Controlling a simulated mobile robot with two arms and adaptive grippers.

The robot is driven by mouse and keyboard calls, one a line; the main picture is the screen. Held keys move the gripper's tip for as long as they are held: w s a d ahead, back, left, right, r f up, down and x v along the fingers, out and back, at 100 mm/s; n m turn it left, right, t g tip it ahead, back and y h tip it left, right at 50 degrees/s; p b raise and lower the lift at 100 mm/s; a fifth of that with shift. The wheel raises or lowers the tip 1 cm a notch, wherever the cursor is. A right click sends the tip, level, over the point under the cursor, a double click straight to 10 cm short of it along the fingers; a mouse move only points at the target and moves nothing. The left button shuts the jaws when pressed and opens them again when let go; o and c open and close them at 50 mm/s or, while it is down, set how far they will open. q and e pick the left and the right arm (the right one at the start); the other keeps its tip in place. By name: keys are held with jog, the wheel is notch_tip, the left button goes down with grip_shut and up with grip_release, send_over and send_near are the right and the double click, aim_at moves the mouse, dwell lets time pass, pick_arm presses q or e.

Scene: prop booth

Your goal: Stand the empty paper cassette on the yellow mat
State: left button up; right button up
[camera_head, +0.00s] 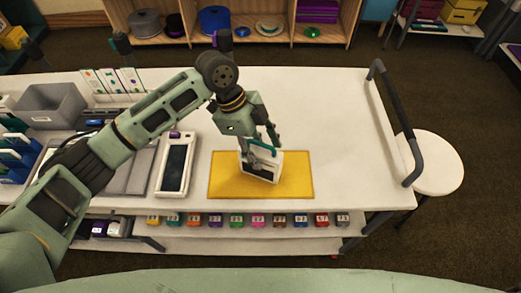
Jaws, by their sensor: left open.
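A paper cassette (266,168), white-framed with a dark face and a teal strip at its top, is on the yellow mat (225,185), near the mat's middle. It looks upright with a slight tilt; whether it is empty cannot be told. My left gripper (261,147) is open right at the cassette's top. The fingers overlap the teal strip in the picture, and I cannot tell whether they touch it. My right gripper is not in view.
A white device with a dark panel (175,166) lies left of the mat. A grey bin (53,104) and blue items (15,160) stand farther left. The white table (330,115) is clear right of the mat, up to a dark rail (398,125). A round stool (437,163) stands beyond.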

pick_arm(q)
jog(key=b+v, duration=0.2)
jog(key=v, duration=0.9)
jog(key=shift+a, duration=0.2)
jog(key=shift+r, duration=0.15)
jog(key=shift+s+d, duration=0.1)
